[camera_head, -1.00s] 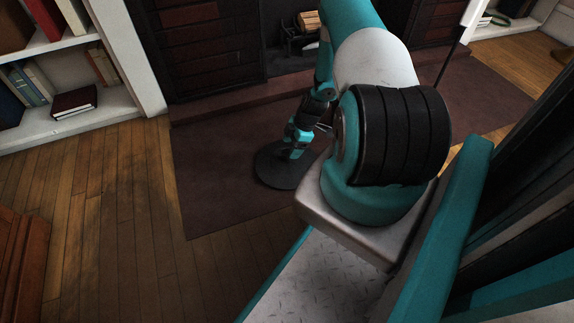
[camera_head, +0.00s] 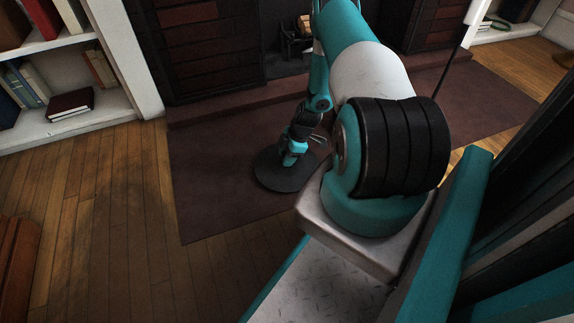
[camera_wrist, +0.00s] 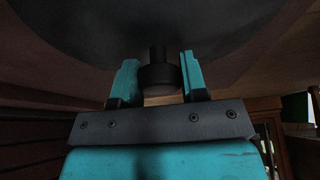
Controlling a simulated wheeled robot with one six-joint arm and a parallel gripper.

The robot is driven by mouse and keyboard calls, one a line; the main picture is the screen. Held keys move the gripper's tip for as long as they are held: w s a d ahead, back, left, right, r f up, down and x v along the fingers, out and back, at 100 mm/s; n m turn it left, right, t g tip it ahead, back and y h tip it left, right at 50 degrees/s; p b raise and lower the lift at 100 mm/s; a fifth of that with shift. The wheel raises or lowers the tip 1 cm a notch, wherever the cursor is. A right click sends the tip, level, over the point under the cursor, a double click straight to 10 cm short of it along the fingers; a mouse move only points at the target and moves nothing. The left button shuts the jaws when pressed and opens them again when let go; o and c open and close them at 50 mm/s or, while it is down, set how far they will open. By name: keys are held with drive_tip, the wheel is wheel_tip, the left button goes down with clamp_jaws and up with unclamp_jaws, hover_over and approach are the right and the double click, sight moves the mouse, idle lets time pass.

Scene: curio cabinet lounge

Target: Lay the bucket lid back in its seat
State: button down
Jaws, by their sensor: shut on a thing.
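The bucket lid (camera_head: 272,178) is a dark, round, flat disc in the head view, over the reddish-brown rug in front of the fireplace. My gripper (camera_head: 291,158) is above it and partly hides its middle. In the wrist view the underside of my view's top is filled by the lid's dark face (camera_wrist: 90,28), with a short black knob (camera_wrist: 158,75) standing out from it. The two teal fingers of my gripper (camera_wrist: 159,78) are on either side of the knob and hold it. I cannot make out the bucket; what lies under the lid is hidden.
The fireplace (camera_head: 283,63) with a log grate (camera_head: 298,42) stands behind the rug (camera_head: 215,205). A white bookshelf (camera_head: 110,108) is at the left. A reddish wooden piece (camera_head: 15,260) is at the lower left. The wooden floor (camera_head: 110,210) between them is clear.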

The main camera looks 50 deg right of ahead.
drive_tip(key=shift+r, duration=0.15)
wheel_tip(320, 180, up, 20)
drive_tip(key=p, duration=1.1)
